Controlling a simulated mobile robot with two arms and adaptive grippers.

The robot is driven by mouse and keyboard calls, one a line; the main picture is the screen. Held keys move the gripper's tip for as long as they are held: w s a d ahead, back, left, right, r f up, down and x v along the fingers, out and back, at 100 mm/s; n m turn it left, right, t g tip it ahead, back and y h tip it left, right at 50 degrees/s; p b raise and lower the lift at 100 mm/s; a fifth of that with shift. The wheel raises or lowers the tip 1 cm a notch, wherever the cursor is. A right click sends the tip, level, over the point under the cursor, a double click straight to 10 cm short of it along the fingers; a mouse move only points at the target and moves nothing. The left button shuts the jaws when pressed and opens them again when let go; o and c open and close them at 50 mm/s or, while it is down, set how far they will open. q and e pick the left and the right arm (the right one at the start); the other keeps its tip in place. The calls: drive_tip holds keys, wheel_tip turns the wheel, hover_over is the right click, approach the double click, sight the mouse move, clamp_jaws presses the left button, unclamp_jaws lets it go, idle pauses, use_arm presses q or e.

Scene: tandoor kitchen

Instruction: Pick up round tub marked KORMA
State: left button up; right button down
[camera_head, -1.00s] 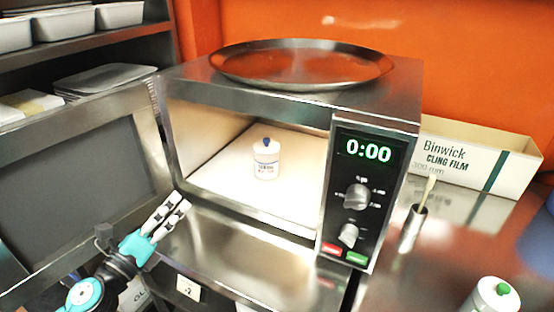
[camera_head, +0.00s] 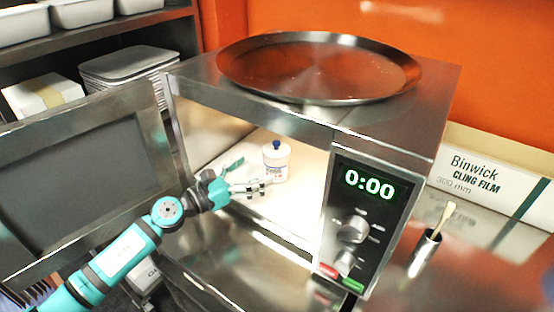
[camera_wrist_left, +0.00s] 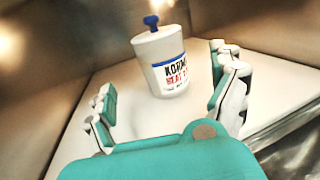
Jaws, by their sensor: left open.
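The round tub marked KORMA (camera_head: 276,163) is white with a blue knob on its lid. It stands upright inside the open microwave (camera_head: 400,115). In the left wrist view the tub (camera_wrist_left: 163,66) shows its KORMA label and stands just ahead, between the lines of the two fingers. My left gripper (camera_head: 250,176) is open and reaches into the microwave from the left. Its fingers are close to the tub; I cannot tell whether they touch it. My right gripper is in neither view.
The open microwave door (camera_head: 85,190) stands at the left, near my left arm. The cavity's side walls and front rim bound the reach. A round steel tray (camera_head: 320,68) lies on top. A cling film box (camera_head: 485,180) and a brush in a metal cup (camera_head: 425,250) stand right.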

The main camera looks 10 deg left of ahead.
sight(266, 164)
use_arm(q)
drive_tip(key=shift+x, duration=0.8)
drive_tip(key=shift+w+d, duration=0.3)
drive_tip(key=shift+w+d+r+p, duration=0.2)
drive_tip(key=shift+w+d+p, duration=0.05)
drive_tip(key=shift+p, duration=0.2)
drive_tip(key=p+x, duration=0.1)
drive_tip(key=x, duration=0.2)
drive_tip(key=shift+w+d, duration=0.25)
drive_tip(key=shift+d, duration=0.1)
drive_tip(key=shift+w+d, duration=0.25)
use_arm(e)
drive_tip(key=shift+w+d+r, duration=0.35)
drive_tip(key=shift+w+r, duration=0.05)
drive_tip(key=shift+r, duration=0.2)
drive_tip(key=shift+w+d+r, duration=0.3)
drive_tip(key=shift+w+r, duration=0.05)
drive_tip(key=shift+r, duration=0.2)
use_arm(q)
drive_tip(key=shift+a, duration=0.1)
